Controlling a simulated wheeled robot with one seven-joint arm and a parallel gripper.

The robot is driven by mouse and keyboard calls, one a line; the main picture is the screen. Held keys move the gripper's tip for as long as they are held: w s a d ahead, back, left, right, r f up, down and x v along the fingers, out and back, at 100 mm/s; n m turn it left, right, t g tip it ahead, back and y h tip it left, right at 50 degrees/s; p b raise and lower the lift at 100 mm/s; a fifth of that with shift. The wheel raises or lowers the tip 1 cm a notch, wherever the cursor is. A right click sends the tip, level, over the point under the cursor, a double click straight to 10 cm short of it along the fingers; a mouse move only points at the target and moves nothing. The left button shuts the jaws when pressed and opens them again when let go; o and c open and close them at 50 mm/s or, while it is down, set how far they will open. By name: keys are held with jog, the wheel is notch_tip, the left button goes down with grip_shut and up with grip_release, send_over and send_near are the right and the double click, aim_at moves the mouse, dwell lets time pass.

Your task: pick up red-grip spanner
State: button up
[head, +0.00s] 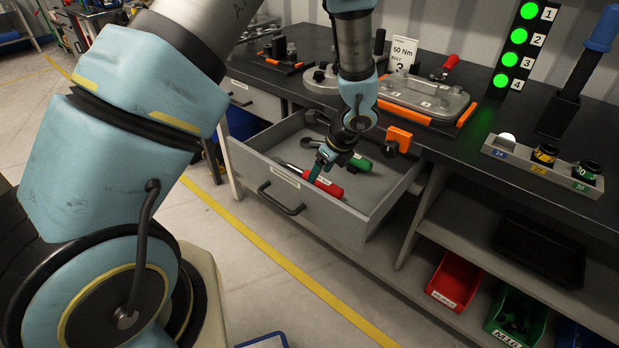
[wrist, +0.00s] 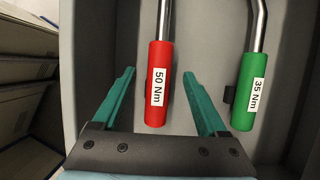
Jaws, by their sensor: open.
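The red-grip spanner (wrist: 158,90) lies in the open grey drawer (head: 332,215), its grip labelled 50 Nm and its metal shaft running up and out of the wrist view. Its red grip also shows in the head view (head: 328,187). My gripper (wrist: 162,95) is open and empty, with one green finger to the left of the red grip and one to the right. I cannot tell how far above the grip the fingers are. A green-grip spanner (wrist: 248,90) labelled 35 Nm lies to the right, outside the right finger; it shows too in the head view (head: 358,164).
The drawer walls surround both spanners, and the dark bench top (head: 460,125) overhangs behind. An orange block (head: 399,137) sits at the bench edge, close to my wrist. A red bin (head: 454,281) and a green bin (head: 516,318) stand on the lower shelf.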

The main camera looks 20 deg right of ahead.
aim_at(303, 176)
jog(key=shift+p+x, duration=0.4)
jog(key=shift+x, duration=1.8)
jog(key=shift+r, duration=0.1)
grip_shut()
